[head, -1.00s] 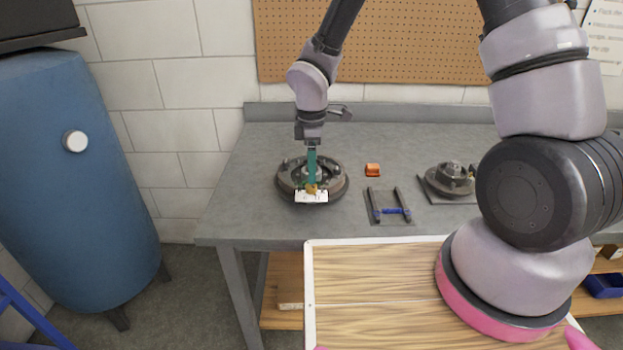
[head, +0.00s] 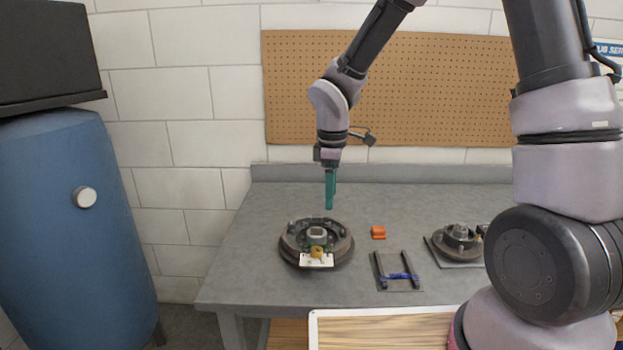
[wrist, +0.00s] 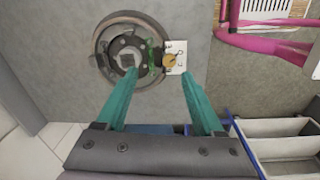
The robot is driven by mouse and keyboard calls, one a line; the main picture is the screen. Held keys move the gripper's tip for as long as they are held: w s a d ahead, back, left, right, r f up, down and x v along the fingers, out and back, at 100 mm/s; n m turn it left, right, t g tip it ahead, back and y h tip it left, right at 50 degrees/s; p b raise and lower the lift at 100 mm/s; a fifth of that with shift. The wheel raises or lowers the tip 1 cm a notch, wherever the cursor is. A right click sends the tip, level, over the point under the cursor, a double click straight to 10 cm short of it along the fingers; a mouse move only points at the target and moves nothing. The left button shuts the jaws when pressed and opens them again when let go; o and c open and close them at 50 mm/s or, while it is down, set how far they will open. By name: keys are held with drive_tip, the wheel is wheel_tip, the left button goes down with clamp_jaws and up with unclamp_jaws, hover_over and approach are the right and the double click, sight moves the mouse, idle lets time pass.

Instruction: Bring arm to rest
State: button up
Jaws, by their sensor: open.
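My gripper (head: 330,205) hangs above the bench, over the back of the round brake drum assembly (head: 290,245), with clear air between them. Its teal fingers point down. In the wrist view the fingers of my gripper (wrist: 155,95) stand apart with nothing between them. The brake drum assembly (wrist: 100,50) lies ahead of the fingertips there. A white plate with a brass-coloured round part (head: 317,252) sits at the drum's front edge; this brass part (wrist: 169,60) also shows in the wrist view.
A pegboard (head: 420,90) is on the wall behind. A blue tank (head: 70,230) stands at left.

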drive_tip(key=s+d+r+m+t, duration=0.3)
drive_tip(key=d+r+m, duration=0.7)
drive_tip(key=d+r, duration=0.4)
drive_tip(key=s+d+r+m+t+y, duration=0.2)
drive_tip(key=s+d+r+m, duration=0.3)
drive_tip(key=s+r+m, duration=0.5)
drive_tip(key=shift+s+d+r+t, duration=0.15)
drive_tip(key=shift+t, duration=0.65)
